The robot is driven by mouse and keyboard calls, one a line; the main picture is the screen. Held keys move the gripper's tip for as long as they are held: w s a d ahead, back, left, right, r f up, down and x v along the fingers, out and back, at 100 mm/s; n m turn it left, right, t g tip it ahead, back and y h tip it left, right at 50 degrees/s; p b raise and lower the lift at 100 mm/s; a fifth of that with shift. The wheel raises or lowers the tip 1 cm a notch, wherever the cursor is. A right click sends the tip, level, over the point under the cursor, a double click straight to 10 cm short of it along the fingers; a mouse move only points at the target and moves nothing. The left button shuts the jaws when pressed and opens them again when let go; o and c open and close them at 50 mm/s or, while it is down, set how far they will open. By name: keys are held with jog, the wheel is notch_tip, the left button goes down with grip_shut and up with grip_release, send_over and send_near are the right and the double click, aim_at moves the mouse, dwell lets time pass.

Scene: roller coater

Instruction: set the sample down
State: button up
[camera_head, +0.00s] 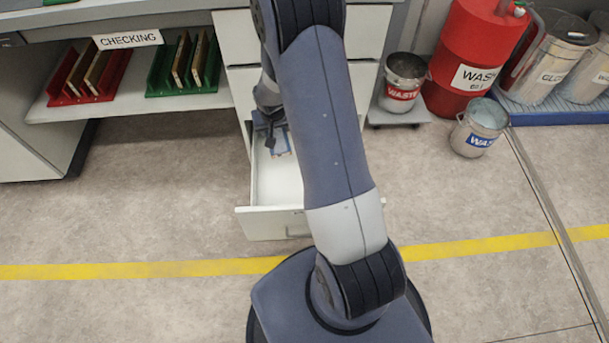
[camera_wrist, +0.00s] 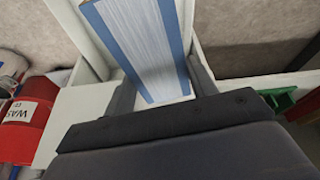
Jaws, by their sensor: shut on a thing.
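The sample is a flat panel with a pale, finely striped face and blue edges; it fills the upper middle of the wrist view (camera_wrist: 145,45). My gripper (camera_wrist: 163,82) has one finger on each side of it and is shut on it. In the head view my gripper (camera_head: 268,122) is at the back of an open white drawer (camera_head: 272,190), and only a small part of the sample (camera_head: 280,147) shows below it. I cannot tell whether the sample touches the drawer bottom.
The drawer front (camera_head: 275,224) stands out over the floor. A red rack (camera_head: 68,98) and a green rack (camera_head: 168,92) with boards stand on the shelf at left, under a CHECKING sign (camera_head: 128,39).

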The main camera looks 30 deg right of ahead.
jog(key=w+d+f+b, duration=0.1)
jog(key=d+f+b, duration=0.1)
jog(key=f+b, duration=0.5)
jog(key=d+f+m+b, duration=0.1)
jog(key=f+b, duration=0.7)
jog(key=f, duration=1.1)
jog(key=w+d+f+m+b, duration=0.1)
jog(key=d+f+b, duration=0.2)
jog(key=f+b, duration=0.4)
jog(key=shift+w+f+g+b, duration=0.15)
jog(key=shift+f+b, duration=0.05)
jog(key=shift+f, duration=1.35)
jog(key=shift+w+f+g+b, duration=0.15)
jog(key=shift+f+b, duration=0.05)
jog(key=shift+f, duration=1.3)
jog(key=shift+f, duration=0.1)
jog(key=shift+f, duration=0.5)
jog(key=o, duration=1.1)
jog(key=shift+r, duration=0.1)
jog(key=shift+r, duration=0.4)
jog(key=p+v, duration=0.4)
jog(key=v, duration=0.8)
jog(key=shift+p, duration=0.35)
